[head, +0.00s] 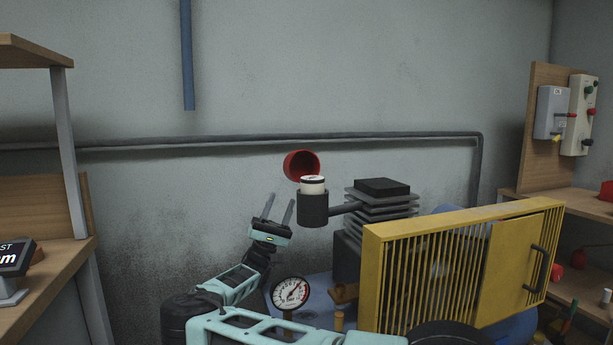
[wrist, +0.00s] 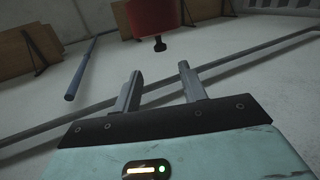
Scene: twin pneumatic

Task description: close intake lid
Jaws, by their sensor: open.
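The red intake lid (head: 302,164) stands tipped up and open behind the intake, its hollow side showing. The intake is a dark cylinder (head: 313,210) with a white filter (head: 313,186) standing up out of it. My gripper (head: 280,208) is left of the intake, fingers pointing up, apart from both lid and intake. It is open and empty. In the wrist view the red lid (wrist: 153,17) shows at the top, beyond the fingertips of my gripper (wrist: 159,78), with a small dark tab below it. The intake body is not seen there.
A black finned compressor head (head: 380,205) joins the intake on the right. A yellow slatted guard (head: 450,270) stands in front at right. A pressure gauge (head: 290,292) is below my gripper. A grey pipe (head: 230,139) runs along the wall. Open space lies left of the intake.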

